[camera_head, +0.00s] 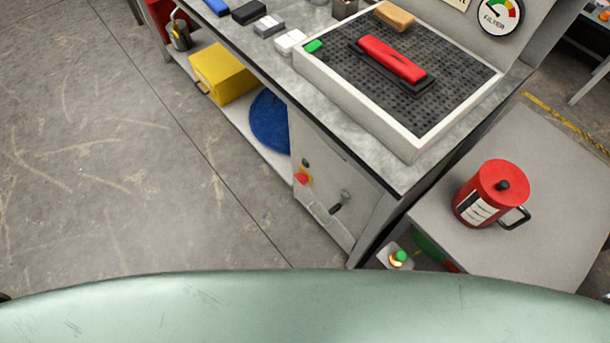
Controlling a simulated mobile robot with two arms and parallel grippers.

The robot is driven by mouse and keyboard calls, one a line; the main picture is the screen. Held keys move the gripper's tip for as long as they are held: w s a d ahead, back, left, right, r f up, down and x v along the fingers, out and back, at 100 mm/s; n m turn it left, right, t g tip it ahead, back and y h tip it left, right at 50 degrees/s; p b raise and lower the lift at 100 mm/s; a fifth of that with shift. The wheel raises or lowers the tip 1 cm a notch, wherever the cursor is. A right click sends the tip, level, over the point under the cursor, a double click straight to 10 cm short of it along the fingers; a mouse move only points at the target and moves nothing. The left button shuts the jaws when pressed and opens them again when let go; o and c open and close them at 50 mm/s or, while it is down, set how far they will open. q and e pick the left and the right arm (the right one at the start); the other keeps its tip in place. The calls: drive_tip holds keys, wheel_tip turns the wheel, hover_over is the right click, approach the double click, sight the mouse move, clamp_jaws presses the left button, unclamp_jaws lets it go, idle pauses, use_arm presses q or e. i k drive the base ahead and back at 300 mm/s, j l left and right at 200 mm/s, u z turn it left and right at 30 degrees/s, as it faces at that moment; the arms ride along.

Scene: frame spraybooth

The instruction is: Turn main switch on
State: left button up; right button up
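A grey control panel (335,165) is on the front of the workbench cabinet. It carries a black lever-like handle (340,202), a red knob (303,178) with some yellow beside it, and a small dark knob (306,163) above that. No readable label marks which of these is the main switch, and I cannot tell whether any of them is on or off. Neither of my grippers is in view.
A grated tray (415,148) on the bench holds a red bar (392,59). A red lidded pot (490,193) stands on a grey side table (560,165). A green button box (398,257) is below. A yellow box (222,72) sits on the lower shelf. Floor at left is clear.

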sight(302, 177)
drive_tip(key=k+j+z, duration=0.1)
drive_tip(key=k+z, duration=0.2)
drive_tip(key=z, duration=0.15)
drive_tip(key=k+z, duration=0.25)
drive_tip(key=z, duration=0.2)
